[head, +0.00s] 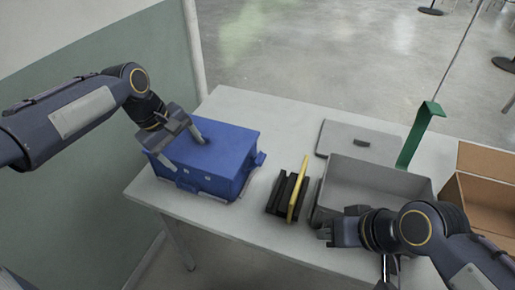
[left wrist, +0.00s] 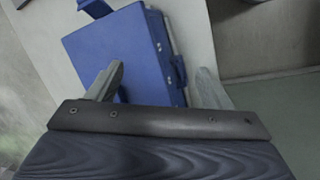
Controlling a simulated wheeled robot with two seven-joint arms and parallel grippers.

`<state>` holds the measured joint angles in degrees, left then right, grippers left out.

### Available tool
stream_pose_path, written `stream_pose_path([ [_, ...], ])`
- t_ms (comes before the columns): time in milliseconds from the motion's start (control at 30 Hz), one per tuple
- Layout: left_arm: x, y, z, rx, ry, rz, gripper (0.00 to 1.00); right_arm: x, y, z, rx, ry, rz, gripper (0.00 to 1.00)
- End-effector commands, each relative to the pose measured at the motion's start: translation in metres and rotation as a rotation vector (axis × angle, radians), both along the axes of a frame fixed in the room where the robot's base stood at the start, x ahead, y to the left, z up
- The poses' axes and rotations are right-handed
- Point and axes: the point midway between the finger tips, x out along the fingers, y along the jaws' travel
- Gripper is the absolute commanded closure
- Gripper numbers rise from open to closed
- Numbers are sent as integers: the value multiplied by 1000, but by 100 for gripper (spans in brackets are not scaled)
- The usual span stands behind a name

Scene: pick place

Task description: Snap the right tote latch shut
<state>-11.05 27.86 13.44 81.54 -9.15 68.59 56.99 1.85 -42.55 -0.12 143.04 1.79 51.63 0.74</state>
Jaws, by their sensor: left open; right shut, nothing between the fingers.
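The blue tote (head: 215,155) stands closed at the left of the table. A blue latch flap (head: 260,159) sticks out from its right end; a similar blue piece also shows at the top of the left wrist view (left wrist: 97,8). Small fittings are on its front face. My left gripper (head: 180,138) is open above the left part of the tote lid, with its fingers spread. In the left wrist view, the fingers straddle the tote's front edge; contact is unclear. My right gripper (head: 326,233) is shut and empty beside the grey bin, away from the tote.
A black rack with a yellow piece (head: 299,188) stands right of the tote. The open grey bin (head: 385,172), a grey lid (head: 350,138), a green bracket (head: 408,145) and an open cardboard box (head: 484,160) fill the right side. Bare table (head: 245,215) lies in front of the tote.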

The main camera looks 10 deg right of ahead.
Motion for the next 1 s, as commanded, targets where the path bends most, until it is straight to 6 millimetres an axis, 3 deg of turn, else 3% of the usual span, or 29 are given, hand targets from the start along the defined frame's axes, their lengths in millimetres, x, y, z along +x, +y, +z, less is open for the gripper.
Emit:
stream_pose_path([
  [33,16,-28,7,-4,55,23,27,0,0,23,0,0,0,100],
  [200,49,-103,-14,0,220,158,27,0,0,57,0,0,0,100],
  [400,59,-159,-49,25,365,299,27,0,0,80,0,0,0,100],
  [667,57,-178,-74,42,415,356,27,0,0,85,0,0,0,100],
  [1000,45,-193,-122,42,415,354,27,0,0,94,0,0,0,100],
])
